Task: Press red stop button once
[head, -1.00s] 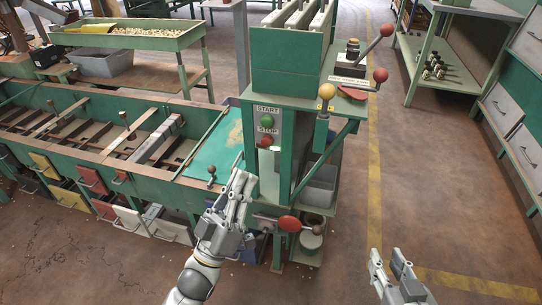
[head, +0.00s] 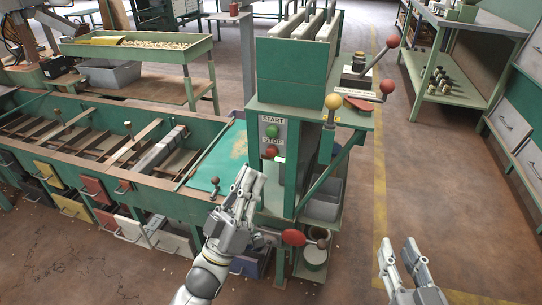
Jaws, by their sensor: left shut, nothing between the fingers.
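The red stop button (head: 271,152) sits on the pale control panel of the green machine, just under the "STOP" label. The green start button (head: 272,132) is above it. My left gripper (head: 250,180) is shut and empty. In the picture its fingertips point up at the panel and lie just below and left of the red button, with a visible gap between. The depth of that gap is hard to judge. My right gripper (head: 402,250) is at lower right, open and empty, far from the panel.
A black-knobbed lever (head: 215,184) stands left of my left gripper. A red-knobbed lever (head: 294,238) sticks out below the panel. Yellow- and red-knobbed levers (head: 332,102) are at the panel's right. A long green bin trough (head: 105,150) runs left.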

